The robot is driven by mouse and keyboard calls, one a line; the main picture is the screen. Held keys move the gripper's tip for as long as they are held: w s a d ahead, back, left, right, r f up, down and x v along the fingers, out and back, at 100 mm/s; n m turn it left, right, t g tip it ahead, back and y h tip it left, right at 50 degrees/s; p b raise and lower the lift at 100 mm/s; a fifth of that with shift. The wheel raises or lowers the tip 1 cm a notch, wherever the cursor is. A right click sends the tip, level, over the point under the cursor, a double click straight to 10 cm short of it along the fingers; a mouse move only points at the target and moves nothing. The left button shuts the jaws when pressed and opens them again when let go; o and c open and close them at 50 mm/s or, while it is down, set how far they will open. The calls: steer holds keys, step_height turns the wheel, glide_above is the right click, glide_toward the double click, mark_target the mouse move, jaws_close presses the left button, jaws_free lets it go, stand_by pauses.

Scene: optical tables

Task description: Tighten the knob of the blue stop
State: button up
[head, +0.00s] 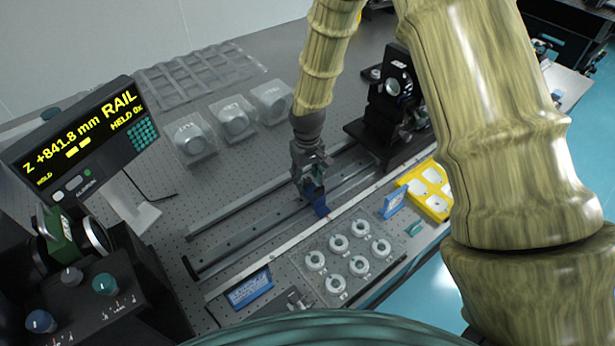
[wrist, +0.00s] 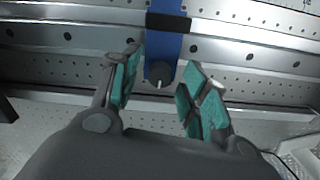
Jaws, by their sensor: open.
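The blue stop (head: 319,206) sits on the rail (head: 250,236) in the head view, mostly hidden behind my gripper. In the wrist view the blue stop (wrist: 166,48) lies across the rail, with a black band over it. Its dark knob (wrist: 160,74) with a pale pointer line is at its near end. My gripper (head: 312,184) is right at the stop in the head view. In the wrist view my gripper (wrist: 158,92) is open, one teal-padded finger on each side of the knob, with gaps between. The fingers appear apart from the knob.
A clear tray of white rings (head: 347,257) lies in front of the rail. A black optic mount (head: 392,92) stands at the rail's far end. A yellow tray (head: 430,188) and a readout display (head: 80,135) stand to either side. Clear-covered parts (head: 232,122) stand behind.

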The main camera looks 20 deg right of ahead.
mark_target(308, 179)
step_height(308, 179, up, 12)
steer(key=shift+f, duration=0.15)
stand_by(0.4)
stand_by(0.4)
